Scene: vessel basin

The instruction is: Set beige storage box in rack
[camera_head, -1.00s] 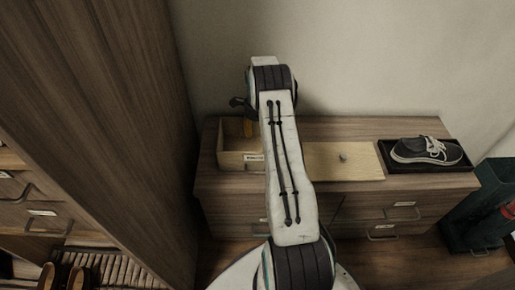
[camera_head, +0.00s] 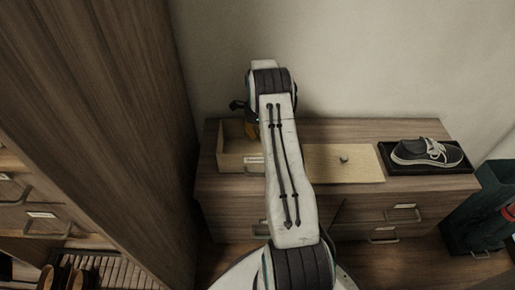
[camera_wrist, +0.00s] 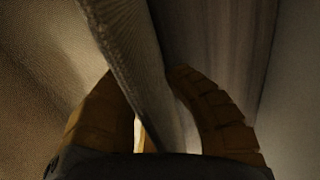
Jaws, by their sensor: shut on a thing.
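The beige storage box (camera_head: 236,160) is an open-topped box with a small label on its front. It sits upright on the left part of the low wooden cabinet's top. My gripper (camera_wrist: 145,80) is shut on a thin wall of the box, with one yellow-brown finger on each side of that wall in the wrist view. In the head view my arm hides the box's right part, and only a bit of the gripper (camera_head: 251,130) shows. A slatted rack (camera_head: 105,272) shows at the lower left, partly cut off by the frame.
A flat beige lid with a knob (camera_head: 343,160) lies right of the box. A dark tray (camera_head: 455,167) with a sneaker (camera_head: 425,152) is at the cabinet's right end. A tall wooden panel (camera_head: 110,110) stands close on the left. A dark green bin (camera_head: 475,225) stands at right.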

